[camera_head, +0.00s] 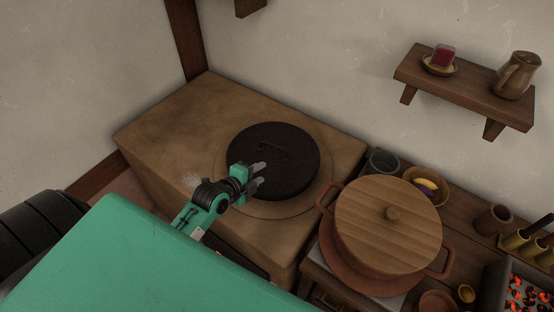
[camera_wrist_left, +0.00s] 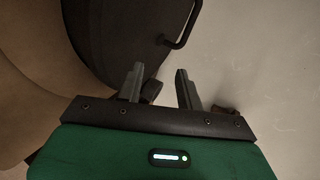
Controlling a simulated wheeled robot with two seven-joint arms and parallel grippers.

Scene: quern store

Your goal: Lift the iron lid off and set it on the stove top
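The iron lid (camera_head: 290,158) is a round black disc with a small loop handle (camera_head: 272,150) on top. It lies flat over a raised ring on the tan stove top (camera_head: 185,120). My left gripper (camera_head: 262,174) is at the lid's near left edge, with the fingers apart and empty. In the left wrist view the gripper (camera_wrist_left: 158,82) is open, and the lid (camera_wrist_left: 115,35) with its handle (camera_wrist_left: 183,28) shows beyond the fingertips. The fingers are apart from the handle. My right gripper is not in view.
A red pot (camera_head: 350,255) with a wooden lid (camera_head: 385,228) stands close right of the stove. A grey mug (camera_head: 382,163), a bowl (camera_head: 443,187) and a brown cup (camera_head: 494,220) stand behind it. Glowing coals (camera_head: 528,295) are at lower right. The stove top's left side is bare.

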